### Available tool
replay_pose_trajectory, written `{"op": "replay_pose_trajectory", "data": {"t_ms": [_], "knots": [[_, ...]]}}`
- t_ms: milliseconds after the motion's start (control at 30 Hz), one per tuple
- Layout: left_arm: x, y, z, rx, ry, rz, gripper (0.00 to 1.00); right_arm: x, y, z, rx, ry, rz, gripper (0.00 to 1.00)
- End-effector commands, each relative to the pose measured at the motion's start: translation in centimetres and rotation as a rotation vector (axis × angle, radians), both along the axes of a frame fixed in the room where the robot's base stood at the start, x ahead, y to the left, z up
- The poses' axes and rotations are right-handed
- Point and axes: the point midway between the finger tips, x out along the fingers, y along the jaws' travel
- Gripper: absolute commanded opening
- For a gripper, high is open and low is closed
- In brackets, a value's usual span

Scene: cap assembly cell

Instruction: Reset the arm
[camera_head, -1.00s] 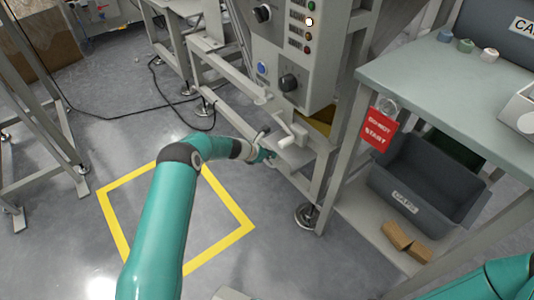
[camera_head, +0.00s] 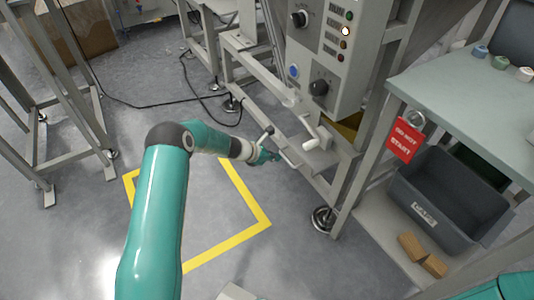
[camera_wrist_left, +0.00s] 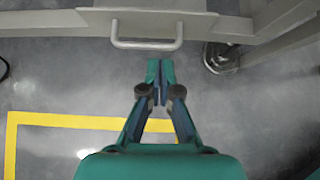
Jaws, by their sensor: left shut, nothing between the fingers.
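My left arm comes in from the left in the head view, and its gripper (camera_head: 272,156) is low in front of the machine frame. In the left wrist view the left gripper (camera_wrist_left: 160,72) has its fingertips together with nothing between them. A metal handle (camera_wrist_left: 146,44) on the frame lies just beyond the fingertips in that view, with a gap between them. My right gripper is not in view; only a bit of teal arm shows at the lower right corner of the head view.
A control box (camera_head: 325,60) with knobs and lights stands above the frame. A bench (camera_head: 455,90) on the right carries small caps; a red tag (camera_head: 404,139) hangs at its edge. A grey bin (camera_head: 440,205) and wooden blocks (camera_head: 422,255) sit below. Yellow floor tape (camera_head: 235,240) marks open floor.

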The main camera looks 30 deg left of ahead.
Motion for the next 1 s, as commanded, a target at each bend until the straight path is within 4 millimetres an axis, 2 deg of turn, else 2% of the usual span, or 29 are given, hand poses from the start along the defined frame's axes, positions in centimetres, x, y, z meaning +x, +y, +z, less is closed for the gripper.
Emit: {"op": "replay_pose_trajectory", "data": {"t_ms": [100, 433, 567, 633, 667, 767, 867, 900, 967, 1000], "knots": [[-1.3, 0.8, 1.5, 0.0, 0.001, 0.002, 0.0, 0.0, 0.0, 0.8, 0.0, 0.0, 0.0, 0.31], [-2.3, 1.3, 2.3, 0.001, 0.0, -0.001, 0.0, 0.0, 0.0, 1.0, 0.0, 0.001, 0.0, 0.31], [-1.6, -0.8, 3.4, 0.0, -0.013, -0.036, 0.0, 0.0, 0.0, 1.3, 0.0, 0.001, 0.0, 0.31], [-2.6, -3.4, 3.2, -0.01, 0.01, -0.082, 0.0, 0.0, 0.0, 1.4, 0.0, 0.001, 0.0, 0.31], [-3.4, -4.6, 2.9, -0.008, 0.025, -0.114, 0.0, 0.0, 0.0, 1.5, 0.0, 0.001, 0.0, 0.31], [-7.8, -8.8, 1.0, 0.039, 0.099, -0.268, 0.0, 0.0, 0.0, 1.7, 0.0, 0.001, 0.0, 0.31], [-14.0, -12.2, -1.3, 0.156, 0.163, -0.506, 0.0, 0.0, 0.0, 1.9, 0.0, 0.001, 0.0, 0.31], [-16.9, -13.2, -2.1, 0.215, 0.177, -0.623, 0.0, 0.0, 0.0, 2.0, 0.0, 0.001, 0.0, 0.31], [-21.2, -14.3, -3.2, 0.308, 0.182, -0.814, 0.0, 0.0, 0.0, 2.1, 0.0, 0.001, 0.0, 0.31], [-24.2, -14.8, -3.7, 0.373, 0.17, -0.957, 0.0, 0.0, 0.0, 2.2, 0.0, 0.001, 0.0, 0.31]]}}
